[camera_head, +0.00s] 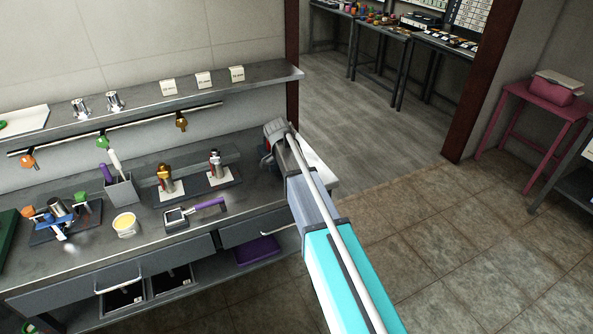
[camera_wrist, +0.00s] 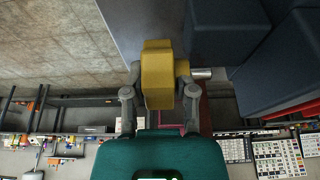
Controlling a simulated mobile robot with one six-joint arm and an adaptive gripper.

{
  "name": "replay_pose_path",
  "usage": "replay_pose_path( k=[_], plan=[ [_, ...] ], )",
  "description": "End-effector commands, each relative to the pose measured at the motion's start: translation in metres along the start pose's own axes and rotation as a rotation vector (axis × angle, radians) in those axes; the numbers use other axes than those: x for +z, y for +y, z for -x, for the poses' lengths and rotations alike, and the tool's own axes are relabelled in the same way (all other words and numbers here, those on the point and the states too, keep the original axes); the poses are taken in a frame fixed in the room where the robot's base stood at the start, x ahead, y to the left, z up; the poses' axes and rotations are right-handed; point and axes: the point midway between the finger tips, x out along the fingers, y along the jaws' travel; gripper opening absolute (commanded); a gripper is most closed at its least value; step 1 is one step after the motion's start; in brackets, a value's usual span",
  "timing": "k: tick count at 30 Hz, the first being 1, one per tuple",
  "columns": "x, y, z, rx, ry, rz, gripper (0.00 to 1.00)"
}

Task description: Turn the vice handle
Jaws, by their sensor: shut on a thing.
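My gripper (camera_head: 274,136) is at the right end of the workbench in the head view, with my arm across the bench corner. In the wrist view my gripper (camera_wrist: 158,88) is shut on a yellow block-shaped piece (camera_wrist: 157,65), one finger on each side. This piece appears to be the vice handle. A short bright metal rod (camera_wrist: 203,73) shows just right of the right finger. Large dark blue blocks (camera_wrist: 225,35) beside it look like the vice body. In the head view the vice and its handle cannot be made out behind my gripper and arm.
The workbench (camera_head: 80,262) carries a grey holder (camera_head: 121,189), a yellow-topped tub (camera_head: 125,224) and a purple-handled tool (camera_head: 208,204). A shelf (camera_head: 140,98) runs above it. Tiled floor (camera_head: 440,240) right of the bench is clear. A pink table (camera_head: 520,94) stands farther right.

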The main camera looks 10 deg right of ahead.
Motion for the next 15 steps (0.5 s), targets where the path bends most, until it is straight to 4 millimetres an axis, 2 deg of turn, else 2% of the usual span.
replay_pose_path(
  k=[15],
  plan=[
    [0.0079, 0.0016, -0.007, 0.002, 0.46, 0.001, 0.0]
  ],
)
